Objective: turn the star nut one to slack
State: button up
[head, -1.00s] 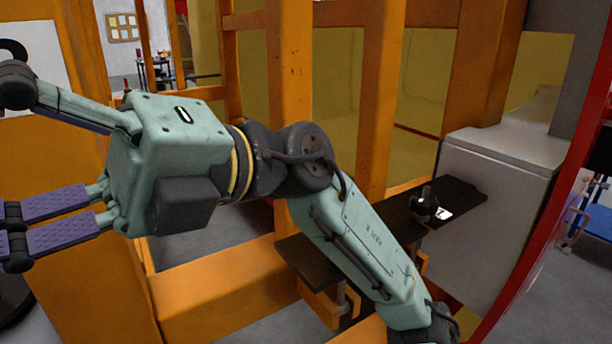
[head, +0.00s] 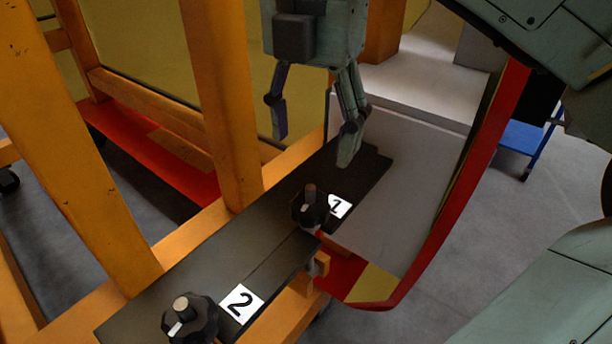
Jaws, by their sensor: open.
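The star nut one (head: 310,208) is a dark lobed knob on a short upright stud. It stands on the black plate beside a white label marked 1 (head: 339,206). My gripper (head: 313,150) hangs fingers down, open and empty, above the far end of the black plate (head: 225,237). In the picture its fingertips are above the nut, to both sides of it, and do not appear to touch it. Its exact height over the plate is hard to tell.
A second star nut (head: 189,320) stands at the near end of the plate beside a label marked 2 (head: 241,303). An orange post (head: 222,100) rises left of the gripper. A grey box (head: 400,160) and a red-edged panel (head: 455,200) stand to the right.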

aim_at(311, 183)
notch_tip(311, 183, down, 10)
jog(key=shift+s+a+f+p, duration=0.1)
jog(key=shift+s+f+p, duration=0.05)
jog(key=shift+p, duration=0.35)
jog(key=c, duration=1.1)
jog(key=shift+c, duration=0.2)
